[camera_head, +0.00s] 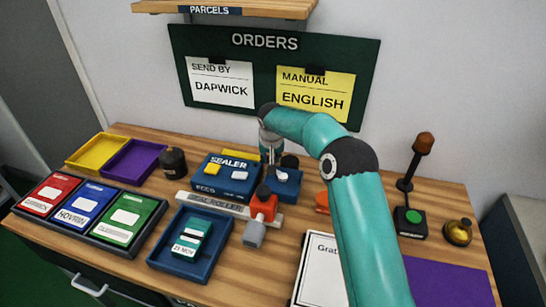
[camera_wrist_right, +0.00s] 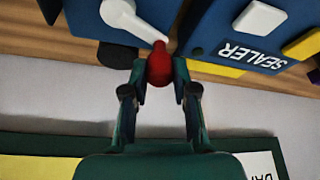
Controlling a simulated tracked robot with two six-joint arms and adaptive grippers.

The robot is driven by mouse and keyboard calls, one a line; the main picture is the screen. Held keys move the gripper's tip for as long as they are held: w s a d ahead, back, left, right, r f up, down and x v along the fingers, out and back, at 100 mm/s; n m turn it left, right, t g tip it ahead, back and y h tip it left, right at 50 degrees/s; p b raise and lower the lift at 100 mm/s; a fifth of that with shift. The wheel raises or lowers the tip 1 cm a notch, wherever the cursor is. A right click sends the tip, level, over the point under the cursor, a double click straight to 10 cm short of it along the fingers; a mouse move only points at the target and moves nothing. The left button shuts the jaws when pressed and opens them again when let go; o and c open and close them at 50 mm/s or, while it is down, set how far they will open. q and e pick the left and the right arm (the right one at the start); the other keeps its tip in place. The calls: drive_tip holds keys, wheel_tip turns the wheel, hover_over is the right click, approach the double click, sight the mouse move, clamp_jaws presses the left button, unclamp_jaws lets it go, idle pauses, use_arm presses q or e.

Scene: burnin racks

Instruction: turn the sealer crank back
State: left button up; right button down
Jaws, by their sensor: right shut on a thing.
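The sealer (camera_head: 226,176) is a blue box with white lettering, standing mid-table. It also shows upside down in the right wrist view (camera_wrist_right: 225,30). Its crank (camera_wrist_right: 135,22) is a pale arm ending in a red knob (camera_wrist_right: 159,66). My right gripper (camera_wrist_right: 160,72) is shut on the red knob, with one finger on each side of it. In the head view my right gripper (camera_head: 272,158) reaches down at the sealer's right side; the knob cannot be made out there. My left gripper is not in view.
A blue tray (camera_head: 167,266) with a green-and-white card stands in front. A red-and-grey tool (camera_head: 263,208) stands close to the sealer. A dark round pot (camera_head: 173,162) is to its left. A lamp post (camera_head: 408,190) and brass bell (camera_head: 458,232) stand at right.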

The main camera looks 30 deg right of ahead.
drive_tip(key=shift+s+a+n+t+y, duration=0.2)
drive_tip(key=shift+a+n+y, duration=0.15)
drive_tip(key=shift+n, duration=0.55)
drive_tip(key=shift+s+a+n+t+y, duration=0.15)
drive_tip(key=shift+a+n+y, duration=0.15)
drive_tip(key=shift+n, duration=0.6)
drive_tip(key=shift+s+a+n+t+y, duration=0.1)
drive_tip(key=shift+s+a+n+y, duration=0.2)
drive_tip(key=shift+n, duration=0.6)
drive_tip(key=shift+a, duration=0.1)
drive_tip(key=c, duration=0.9)
unclamp_jaws()
drive_tip(key=shift+r, duration=0.1)
drive_tip(key=v, duration=1.1)
drive_tip(key=shift+r, duration=0.35)
